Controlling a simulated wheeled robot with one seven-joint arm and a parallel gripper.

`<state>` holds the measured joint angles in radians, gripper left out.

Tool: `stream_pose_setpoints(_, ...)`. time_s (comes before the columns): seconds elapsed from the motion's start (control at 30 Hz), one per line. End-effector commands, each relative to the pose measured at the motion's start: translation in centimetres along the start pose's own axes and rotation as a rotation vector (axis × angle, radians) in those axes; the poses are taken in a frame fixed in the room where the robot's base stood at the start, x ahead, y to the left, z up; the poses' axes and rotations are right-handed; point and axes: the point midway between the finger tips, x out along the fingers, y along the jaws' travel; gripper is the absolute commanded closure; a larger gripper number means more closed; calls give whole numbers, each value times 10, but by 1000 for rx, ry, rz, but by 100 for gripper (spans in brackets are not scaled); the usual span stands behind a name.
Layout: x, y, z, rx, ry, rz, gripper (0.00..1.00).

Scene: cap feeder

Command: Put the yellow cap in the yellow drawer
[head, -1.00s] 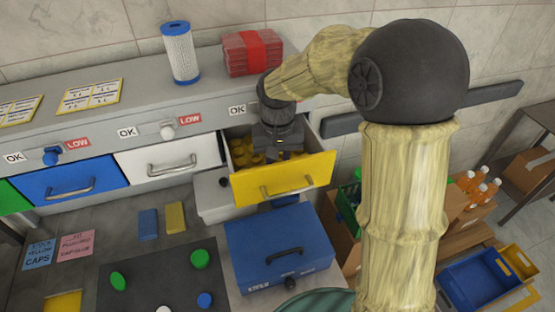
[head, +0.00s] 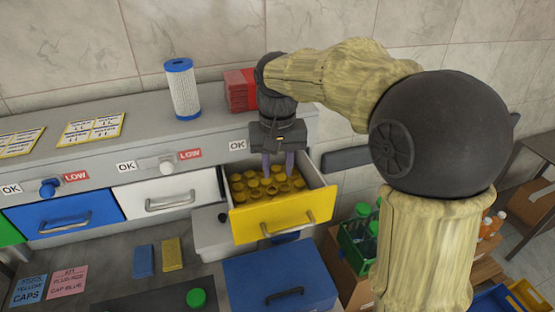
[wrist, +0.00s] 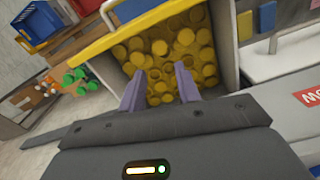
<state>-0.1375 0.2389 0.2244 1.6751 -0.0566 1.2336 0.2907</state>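The yellow drawer (head: 283,216) is pulled open below an OK label at the right end of the cabinet. Several yellow caps (head: 262,186) fill it, and they also show in the wrist view (wrist: 160,48). My gripper (head: 279,172) is above the drawer, pointing down. In the wrist view its two purple fingers (wrist: 158,88) are apart with nothing held between them. I cannot tell which single cap in the drawer is the task's yellow cap.
A white drawer (head: 170,194) and a blue drawer (head: 64,213) are shut to the left. A blue toolbox (head: 285,280) sits below the open drawer. A green cap (head: 196,298) lies on a dark mat. A green bottle crate (head: 358,240) stands at right.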

Motion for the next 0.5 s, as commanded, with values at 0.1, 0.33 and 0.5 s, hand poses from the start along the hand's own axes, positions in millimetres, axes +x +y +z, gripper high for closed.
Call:
stream_pose_setpoints(0.1, -16, 0, -1, 0, 3, -1, 67)
stream_pose_setpoints(0.33, -25, 0, 0, 0, -1, 0, 67)
stream_pose_setpoints(0.5, -25, 0, 0, 0, -1, 0, 67)
